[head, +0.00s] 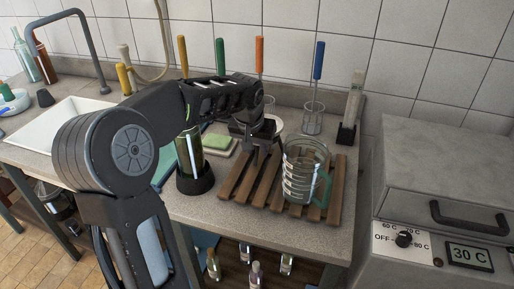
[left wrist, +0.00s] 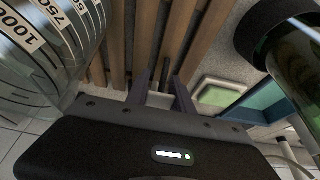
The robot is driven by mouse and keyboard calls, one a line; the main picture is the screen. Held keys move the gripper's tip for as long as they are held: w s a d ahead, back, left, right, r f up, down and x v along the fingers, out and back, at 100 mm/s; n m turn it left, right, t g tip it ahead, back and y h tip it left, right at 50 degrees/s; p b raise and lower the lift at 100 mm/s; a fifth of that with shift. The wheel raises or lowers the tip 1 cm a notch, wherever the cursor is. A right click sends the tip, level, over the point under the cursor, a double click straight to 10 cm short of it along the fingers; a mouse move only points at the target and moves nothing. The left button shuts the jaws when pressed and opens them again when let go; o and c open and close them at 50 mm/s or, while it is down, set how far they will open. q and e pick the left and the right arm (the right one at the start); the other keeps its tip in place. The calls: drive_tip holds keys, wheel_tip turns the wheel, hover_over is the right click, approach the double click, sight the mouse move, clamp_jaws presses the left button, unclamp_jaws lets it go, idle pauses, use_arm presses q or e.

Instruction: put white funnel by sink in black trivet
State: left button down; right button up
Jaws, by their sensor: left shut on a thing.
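My left gripper (head: 257,152) is over the back of the wooden slatted rack, pointing down. In the left wrist view its two fingers (left wrist: 161,98) are closed around a small pale piece (left wrist: 160,100). A white rounded rim (head: 278,124) shows just behind the gripper in the head view; it may be the funnel, but most of it is hidden. A black ring-like base (head: 195,184) is around the foot of a dark green bottle (head: 190,150). A small black holder (head: 346,134) with a clear upright tube stands at the back right. I cannot tell which black thing is the trivet.
A measuring jug (head: 303,165) with a green handle stands on the wooden rack (head: 238,190), right of the gripper. A green sponge on a dish (head: 217,142) lies to its left. The white sink (head: 60,130) is far left. A grey heated unit (head: 440,160) stands right.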

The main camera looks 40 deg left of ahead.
idle(0.3)
use_arm(q)
drive_tip(key=c, duration=1)
unclamp_jaws()
drive_tip(key=shift+r, duration=0.1)
drive_tip(key=v, duration=0.7)
drive_tip(key=shift+s+d+r+b, duration=0.1)
drive_tip(key=shift+r+b, duration=0.25)
